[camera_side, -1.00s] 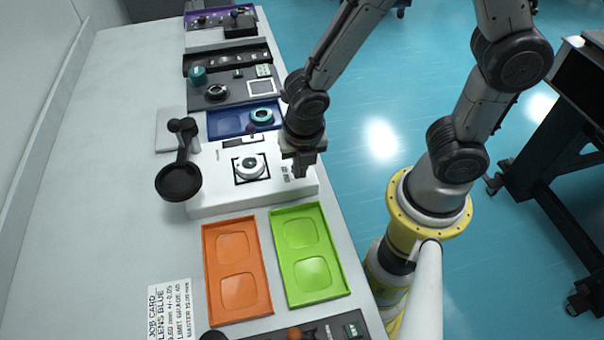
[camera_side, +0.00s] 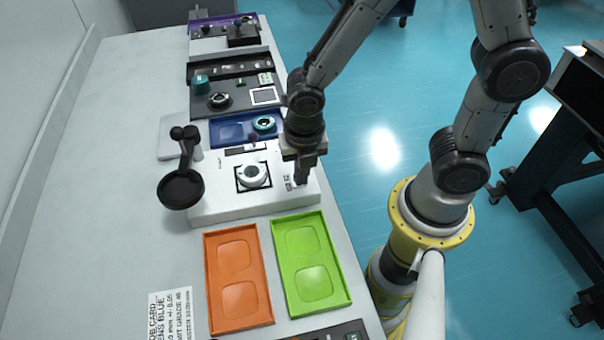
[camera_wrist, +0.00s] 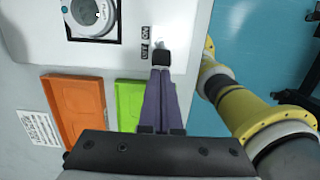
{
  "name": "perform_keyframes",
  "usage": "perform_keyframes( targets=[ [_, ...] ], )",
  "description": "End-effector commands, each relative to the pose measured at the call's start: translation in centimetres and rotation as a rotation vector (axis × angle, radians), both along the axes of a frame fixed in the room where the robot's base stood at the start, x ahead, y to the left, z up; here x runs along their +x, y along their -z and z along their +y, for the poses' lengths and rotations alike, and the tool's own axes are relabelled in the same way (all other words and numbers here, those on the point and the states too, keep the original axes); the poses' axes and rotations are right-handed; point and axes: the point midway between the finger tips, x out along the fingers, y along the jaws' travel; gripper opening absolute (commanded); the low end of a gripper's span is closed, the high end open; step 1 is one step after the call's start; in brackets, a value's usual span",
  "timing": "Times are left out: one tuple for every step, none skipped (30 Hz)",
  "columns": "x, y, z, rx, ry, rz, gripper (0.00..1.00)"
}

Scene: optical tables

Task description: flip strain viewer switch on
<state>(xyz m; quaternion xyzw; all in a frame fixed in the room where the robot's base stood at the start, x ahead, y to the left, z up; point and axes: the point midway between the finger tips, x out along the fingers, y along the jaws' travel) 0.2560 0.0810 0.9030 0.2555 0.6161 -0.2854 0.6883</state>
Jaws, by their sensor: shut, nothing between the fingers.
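The strain viewer is a white box (camera_side: 215,205) on the bench, with a round white-rimmed stage (camera_side: 253,174) and a black round lens on an arm (camera_side: 181,189) at its left. In the wrist view its top (camera_wrist: 117,58) shows small black labels (camera_wrist: 145,43) near the right edge. My gripper (camera_side: 301,182) points down over the right end of the box, close to the labels. In the wrist view the fingers (camera_wrist: 161,62) are shut and empty, with their tips just beside the labels. A small pale part (camera_wrist: 161,43) shows just beyond the tips. The switch position cannot be told.
An orange tray (camera_side: 208,285) and a green tray (camera_side: 343,285) lie in front of the box. A blue tray (camera_side: 222,132) and dark panels (camera_side: 215,97) stand behind it. A job card (camera_side: 171,315) lies at front left. The bench's left side is clear.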

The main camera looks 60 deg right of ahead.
Motion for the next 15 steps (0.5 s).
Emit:
perform_keyframes(
  targets=[
    [0.07,-0.03,-0.05,0.004,0.001,0.003,0.0],
    [0.08,-0.05,-0.07,0.007,0.002,0.006,0.0],
    [0.1,-0.07,-0.09,0.01,0.002,0.01,0.0],
    [0.11,-0.08,-0.11,0.013,0.002,0.013,0.0],
    [0.13,-0.1,-0.13,0.016,0.002,0.015,0.0],
    [0.14,-0.11,-0.14,0.019,0.002,0.019,0.0],
    [0.15,-0.12,-0.16,0.022,0.002,0.022,0.0],
    [0.16,-0.14,-0.17,0.024,0.001,0.025,0.0],
    [0.17,-0.16,-0.19,0.028,0.002,0.03,0.0],
    [0.18,-0.18,-0.23,0.032,0.002,0.033,0.0],
    [0.21,-0.2,-0.25,0.035,0.002,0.036,0.0],
    [0.22,-0.22,-0.27,0.039,0.003,0.04,0.0],
    [0.25,-0.23,-0.28,0.043,0.002,0.042,0.0],
    [0.28,-0.26,-0.29,0.045,0.002,0.045,0.0],
    [0.31,-0.28,-0.3,0.05,0.002,0.049,0.0]
  ],
)
